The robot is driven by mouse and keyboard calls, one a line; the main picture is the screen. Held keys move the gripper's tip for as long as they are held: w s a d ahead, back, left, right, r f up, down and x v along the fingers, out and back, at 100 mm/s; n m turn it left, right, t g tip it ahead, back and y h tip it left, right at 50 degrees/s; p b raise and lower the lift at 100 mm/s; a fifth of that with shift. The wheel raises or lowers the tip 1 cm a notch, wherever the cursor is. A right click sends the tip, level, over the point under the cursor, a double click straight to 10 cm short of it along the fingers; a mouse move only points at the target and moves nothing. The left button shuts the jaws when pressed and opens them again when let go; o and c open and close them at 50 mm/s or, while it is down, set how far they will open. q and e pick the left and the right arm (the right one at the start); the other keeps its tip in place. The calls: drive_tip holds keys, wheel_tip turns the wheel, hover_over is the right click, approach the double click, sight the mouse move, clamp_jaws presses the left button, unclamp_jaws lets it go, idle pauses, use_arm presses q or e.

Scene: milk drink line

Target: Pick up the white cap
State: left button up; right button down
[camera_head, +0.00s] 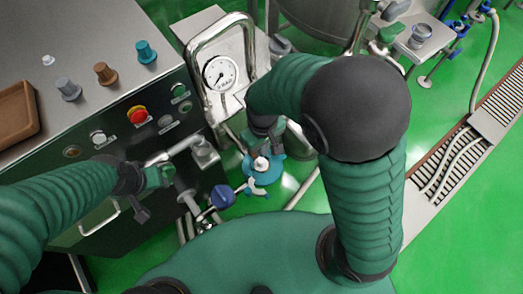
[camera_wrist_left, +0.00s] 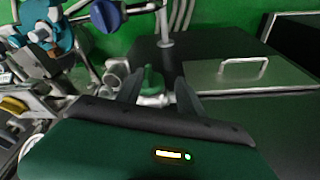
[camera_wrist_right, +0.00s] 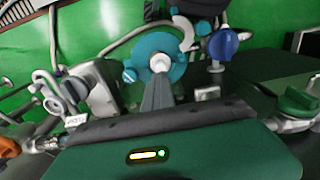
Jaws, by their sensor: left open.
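The white cap (camera_wrist_right: 160,62) is at the fingertips of my right gripper (camera_wrist_right: 157,88) in the right wrist view. The fingers are close together on it, and it lies in front of a teal round fitting (camera_wrist_right: 176,50). In the head view the cap (camera_head: 261,163) shows small just below my right gripper (camera_head: 263,145); I cannot tell whether it touches the fitting. My left gripper (camera_wrist_left: 158,92) is open, with its fingers apart near a green-handled valve (camera_wrist_left: 152,80). That valve partly shows in the head view.
A metal cabinet (camera_head: 90,30) at the left carries several knobs, a red button (camera_head: 138,115) and a brown tray (camera_head: 17,115). A pressure gauge (camera_head: 220,73) and bent pipes stand near my right gripper. A blue valve handle (camera_head: 222,196) is close below.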

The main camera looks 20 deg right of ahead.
drive_tip(key=c, duration=2)
unclamp_jaws()
drive_tip(key=shift+w+f, duration=0.1)
drive_tip(key=shift+w, duration=0.2)
drive_tip(key=shift+c, duration=0.2)
drive_tip(key=shift+o, duration=1.2)
drive_tip(key=o, duration=0.7)
drive_tip(key=shift+s+d, duration=0.1)
drive_tip(key=shift+s, duration=0.05)
drive_tip(key=o, duration=0.7)
drive_tip(key=shift+c, duration=0.2)
